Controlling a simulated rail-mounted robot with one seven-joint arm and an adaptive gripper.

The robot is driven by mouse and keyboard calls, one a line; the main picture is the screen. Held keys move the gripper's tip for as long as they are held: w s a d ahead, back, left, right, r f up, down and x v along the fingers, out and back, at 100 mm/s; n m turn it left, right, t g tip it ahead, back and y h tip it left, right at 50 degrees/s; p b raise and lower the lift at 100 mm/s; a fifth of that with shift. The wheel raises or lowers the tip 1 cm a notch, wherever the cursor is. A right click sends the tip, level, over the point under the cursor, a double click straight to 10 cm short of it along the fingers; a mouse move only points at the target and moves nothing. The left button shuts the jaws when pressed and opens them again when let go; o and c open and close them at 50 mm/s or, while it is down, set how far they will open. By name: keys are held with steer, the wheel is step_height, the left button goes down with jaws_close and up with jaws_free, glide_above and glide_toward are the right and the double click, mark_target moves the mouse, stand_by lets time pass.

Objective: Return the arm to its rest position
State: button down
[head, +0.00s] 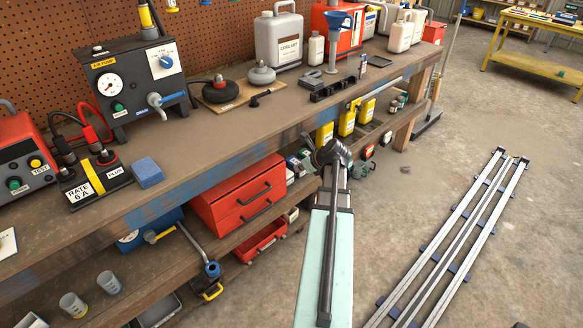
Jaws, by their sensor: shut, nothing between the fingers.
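My gripper is not to be made out in the head view. A dark slim tube with a dark rounded joint at its upper end lies over a pale green panel at the lower middle, in front of the bench. They look like parts of my own body. No fingers show there, and nothing held is seen. The rest position has no visible mark.
The wooden workbench (225,137) bears an air pump (133,85), a coolant jug (278,40) and a blue sponge (147,172). Red drawers (236,193) sit below. Silver rails (455,240) lie on the floor at right.

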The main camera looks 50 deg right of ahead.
steer(key=s+a+f+n+g+y+p, duration=0.1)
steer(key=s+a+f+n+g, duration=0.2)
steer(key=a+f+n, duration=0.6)
steer(key=s+a+f+n+g+y+p, duration=0.1)
steer(key=s+a+f+n+g, duration=0.15)
steer(key=a+f+n, duration=0.5)
steer(key=s+a+f+n+g+y, duration=0.1)
steer(key=s+a+f+n+g, duration=0.2)
steer(key=a+f+n, duration=0.75)
steer(key=s+a+f+n+g+h+p, duration=0.1)
steer(key=s+a+n, duration=0.4)
steer(key=s+a, duration=0.5)
steer(key=s+a+f+n+g+h+p, duration=0.1)
steer(key=s+a+n+g, duration=0.4)
steer(key=s+a, duration=0.5)
steer(key=a+f+g+p, duration=0.1)
steer(key=a+f, duration=0.1)
steer(key=a, duration=0.3)
steer(key=shift+s+a+f, duration=0.15)
steer(key=shift+s+f, duration=0.05)
steer(key=shift+s, duration=0.1)
